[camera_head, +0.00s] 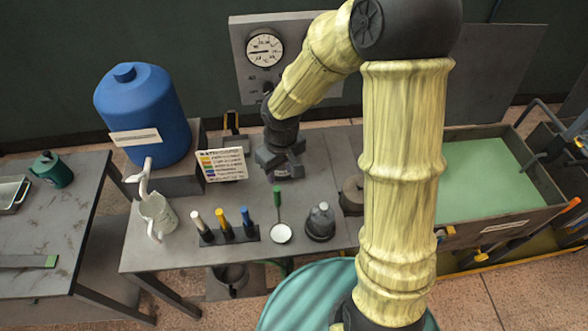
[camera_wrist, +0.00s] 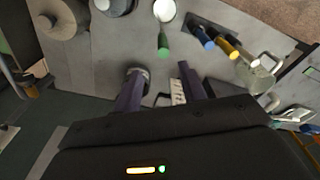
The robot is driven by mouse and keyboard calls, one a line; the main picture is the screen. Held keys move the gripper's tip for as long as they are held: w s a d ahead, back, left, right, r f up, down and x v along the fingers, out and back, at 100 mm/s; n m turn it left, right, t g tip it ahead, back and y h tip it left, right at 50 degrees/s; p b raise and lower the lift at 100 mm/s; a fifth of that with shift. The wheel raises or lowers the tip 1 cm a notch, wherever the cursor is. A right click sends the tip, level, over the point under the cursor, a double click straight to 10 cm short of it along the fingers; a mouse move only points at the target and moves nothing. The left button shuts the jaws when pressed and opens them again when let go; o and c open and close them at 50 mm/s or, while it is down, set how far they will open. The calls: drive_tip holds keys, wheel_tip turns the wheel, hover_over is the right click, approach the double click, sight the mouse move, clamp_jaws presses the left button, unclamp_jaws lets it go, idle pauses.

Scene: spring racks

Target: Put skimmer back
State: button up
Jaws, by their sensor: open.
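The skimmer, with a green handle (camera_head: 277,196) and a round pale bowl (camera_head: 281,234), is on the grey table, bowl toward the front edge. In the wrist view its green handle (camera_wrist: 163,44) points toward my fingers, with the bowl at the top edge. My gripper (camera_head: 282,160) is open and empty above the table, behind the handle end. In the wrist view the fingers (camera_wrist: 160,82) are apart with nothing between them at the tips. A dark rack bar (camera_head: 251,235) with white, yellow and blue pieces stands left of the skimmer.
A grey-topped dark weight-like object (camera_head: 320,222) stands just right of the skimmer. A white jug (camera_head: 158,215), a blue tank (camera_head: 145,105) and a colour-coded sign (camera_head: 220,165) are left. A tank of green liquid (camera_head: 480,170) is right.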

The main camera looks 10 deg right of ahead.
drive_tip(key=s+d+r+m+t, duration=0.1)
drive_tip(key=s+d+r+m, duration=0.4)
drive_tip(key=s+d, duration=0.4)
drive_tip(key=shift+d+r+m+t, duration=0.4)
drive_tip(key=shift+d+r, duration=0.1)
drive_tip(key=shift+d, duration=0.3)
drive_tip(key=shift+w, duration=0.1)
drive_tip(key=shift+f, duration=0.1)
drive_tip(key=b+x, duration=0.2)
drive_tip(key=b, duration=0.1)
drive_tip(key=s+b+x, duration=0.1)
drive_tip(key=b+x, duration=0.2)
drive_tip(key=shift+s+d+f, duration=0.1)
drive_tip(key=shift+f, duration=0.35)
drive_tip(key=shift+c, duration=0.5)
